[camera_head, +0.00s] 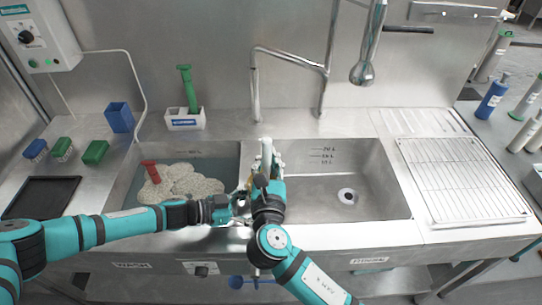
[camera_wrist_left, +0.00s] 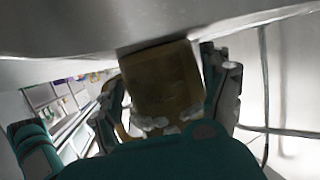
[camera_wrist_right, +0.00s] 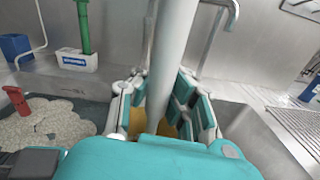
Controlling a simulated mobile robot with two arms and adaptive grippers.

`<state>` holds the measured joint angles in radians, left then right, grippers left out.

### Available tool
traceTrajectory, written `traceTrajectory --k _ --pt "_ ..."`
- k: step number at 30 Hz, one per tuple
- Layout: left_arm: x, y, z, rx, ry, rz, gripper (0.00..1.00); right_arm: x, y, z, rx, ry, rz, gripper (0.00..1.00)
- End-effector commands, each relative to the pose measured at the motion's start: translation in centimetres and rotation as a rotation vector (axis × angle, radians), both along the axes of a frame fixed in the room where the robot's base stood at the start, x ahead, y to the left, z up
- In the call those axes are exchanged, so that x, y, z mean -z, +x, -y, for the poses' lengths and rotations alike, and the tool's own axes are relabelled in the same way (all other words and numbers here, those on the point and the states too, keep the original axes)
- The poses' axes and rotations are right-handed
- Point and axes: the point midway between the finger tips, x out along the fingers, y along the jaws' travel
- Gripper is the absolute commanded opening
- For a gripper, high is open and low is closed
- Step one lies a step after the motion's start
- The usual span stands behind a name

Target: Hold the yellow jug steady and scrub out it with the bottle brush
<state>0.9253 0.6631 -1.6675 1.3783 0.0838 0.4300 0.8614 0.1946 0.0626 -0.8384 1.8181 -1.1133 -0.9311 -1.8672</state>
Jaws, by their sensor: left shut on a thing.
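The yellow jug (camera_wrist_left: 160,82) is between the fingers of my left gripper (camera_wrist_left: 168,90), which is shut on it. In the right wrist view a strip of yellow (camera_wrist_right: 138,122) shows below the fingers. In the head view my arms mostly hide the jug, near the divider between the basins. The bottle brush's pale handle (camera_wrist_right: 172,55) runs upright between the fingers of my right gripper (camera_wrist_right: 162,100), which looks shut on it. The handle also shows in the head view (camera_head: 266,152). The brush's lower end is hidden, so its depth in the jug cannot be told.
The left basin holds foamy water (camera_head: 188,183) and a red-handled tool (camera_head: 150,171). The right basin (camera_head: 345,165) is empty. A green brush (camera_head: 188,88) stands in a white holder (camera_head: 185,120) behind. A tap (camera_head: 363,70) hangs above; a wire rack (camera_head: 460,178) lies right.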

Motion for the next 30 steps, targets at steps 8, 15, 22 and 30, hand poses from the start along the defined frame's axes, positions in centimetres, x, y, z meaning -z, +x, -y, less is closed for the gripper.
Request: traceTrajectory --k 8,15,22,30 --pt "0.0 0.0 0.0 0.0 0.0 0.0 0.63 0.2 -0.9 -0.2 0.001 0.001 -0.002 0.0" --pt "0.0 0.0 0.0 0.0 0.0 0.001 0.63 0.1 -2.0 0.5 0.001 0.002 -0.002 0.0" --pt "0.0 0.0 0.0 0.0 0.0 0.0 0.63 0.1 -2.1 1.1 0.002 0.0 -0.002 0.0" --pt "0.0 0.0 0.0 0.0 0.0 0.0 0.63 0.1 -2.1 2.3 0.0 0.0 -0.001 0.0"
